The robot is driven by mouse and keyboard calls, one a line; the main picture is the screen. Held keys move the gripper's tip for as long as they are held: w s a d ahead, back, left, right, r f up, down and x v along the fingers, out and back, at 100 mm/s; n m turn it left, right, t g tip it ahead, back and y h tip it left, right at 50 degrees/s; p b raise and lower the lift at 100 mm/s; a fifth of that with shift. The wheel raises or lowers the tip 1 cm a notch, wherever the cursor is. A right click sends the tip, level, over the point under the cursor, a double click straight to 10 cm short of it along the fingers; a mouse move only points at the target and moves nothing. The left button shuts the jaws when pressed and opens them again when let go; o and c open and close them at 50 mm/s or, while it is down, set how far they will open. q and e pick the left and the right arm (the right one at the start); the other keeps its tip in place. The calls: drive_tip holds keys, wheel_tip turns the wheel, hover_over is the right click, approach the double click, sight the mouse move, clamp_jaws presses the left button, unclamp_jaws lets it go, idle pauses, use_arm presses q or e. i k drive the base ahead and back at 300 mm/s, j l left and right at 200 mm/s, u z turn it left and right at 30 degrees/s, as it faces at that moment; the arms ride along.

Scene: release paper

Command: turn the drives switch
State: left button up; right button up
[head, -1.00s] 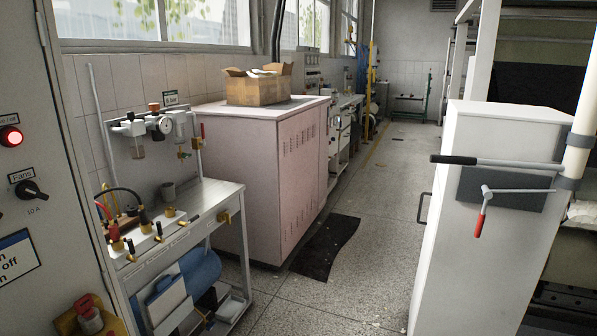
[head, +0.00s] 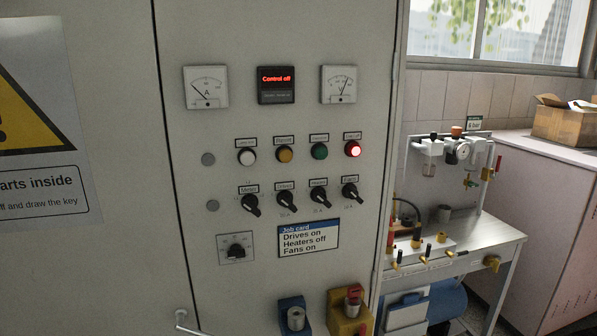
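The drives switch (head: 286,202) is a black rotary knob on the grey cabinet door, second from the left in a row of black knobs. Its small label above appears to read "Drives". Its handle slants down to the right. The first knob (head: 251,205) stands to its left; the heaters knob (head: 320,199) and fans knob (head: 351,192) are to its right, all slanted similarly. A job card (head: 308,238) below reads "Drives on, Heaters off, Fans on". A display (head: 276,84) reads "Control off" in red. Neither gripper is in view.
A red lamp (head: 352,149) glows above the fans knob; the white, yellow and green buttons beside it look unlit. A small dial (head: 236,247), blue holder (head: 293,315) and yellow holder (head: 349,312) sit lower on the door. A metal bench (head: 480,243) stands at the right.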

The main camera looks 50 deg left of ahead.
sight(286, 200)
drive_tip(key=u, duration=1.45)
